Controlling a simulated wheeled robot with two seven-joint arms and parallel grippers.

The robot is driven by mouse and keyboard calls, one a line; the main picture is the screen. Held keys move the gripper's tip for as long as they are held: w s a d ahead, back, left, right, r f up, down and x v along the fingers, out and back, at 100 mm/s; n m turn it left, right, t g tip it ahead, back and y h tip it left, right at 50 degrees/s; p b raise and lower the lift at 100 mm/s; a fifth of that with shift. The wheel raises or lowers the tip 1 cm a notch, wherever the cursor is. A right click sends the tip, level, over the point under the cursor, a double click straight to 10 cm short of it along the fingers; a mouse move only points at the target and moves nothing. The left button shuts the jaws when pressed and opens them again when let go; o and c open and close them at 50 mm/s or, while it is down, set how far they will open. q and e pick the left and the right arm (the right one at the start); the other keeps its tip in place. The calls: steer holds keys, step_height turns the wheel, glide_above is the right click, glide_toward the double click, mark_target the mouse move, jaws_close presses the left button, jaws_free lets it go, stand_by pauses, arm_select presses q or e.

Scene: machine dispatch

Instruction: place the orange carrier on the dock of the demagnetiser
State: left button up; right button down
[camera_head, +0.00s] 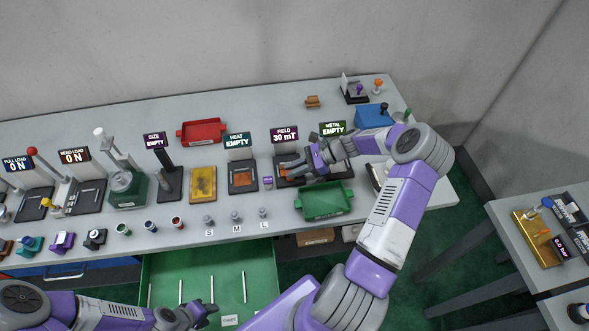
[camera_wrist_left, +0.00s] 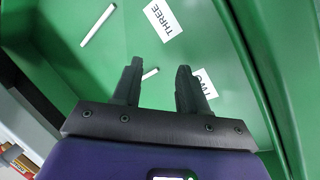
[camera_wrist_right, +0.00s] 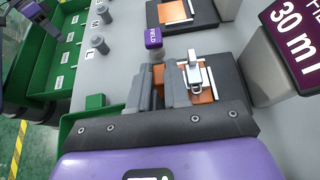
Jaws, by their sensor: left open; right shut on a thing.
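The demagnetiser is the station whose sign reads FIELD 30 mT (camera_head: 284,134); its dark dock (camera_wrist_right: 229,80) lies below the sign. The orange carrier (camera_wrist_right: 204,96), with a grey metal piece on top, is at this dock. My right gripper (camera_head: 288,167) is over the dock, its fingers (camera_wrist_right: 160,92) shut on the carrier's near side. The fingers hide part of the carrier, and I cannot tell whether it rests fully on the dock. My left gripper (camera_wrist_left: 158,85) is open and empty over the green drawer (camera_head: 208,265); it also shows in the head view (camera_head: 207,308).
A purple FIELD button post (camera_wrist_right: 153,40) stands beside the dock. The HEAT station (camera_head: 243,178) is to its left. A green bin (camera_head: 324,203) is in front, and a red bin (camera_head: 202,131) is at the back. My right arm covers the table's right part.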

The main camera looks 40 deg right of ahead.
steer(key=shift+f, duration=0.15)
steer(key=c, duration=1.1)
jaws_free()
steer(key=shift+d+r, duration=0.1)
steer(key=shift+r, duration=0.15)
steer(key=v, duration=1.1)
steer(key=shift+s+d+r, duration=0.2)
steer(key=shift+d, duration=0.1)
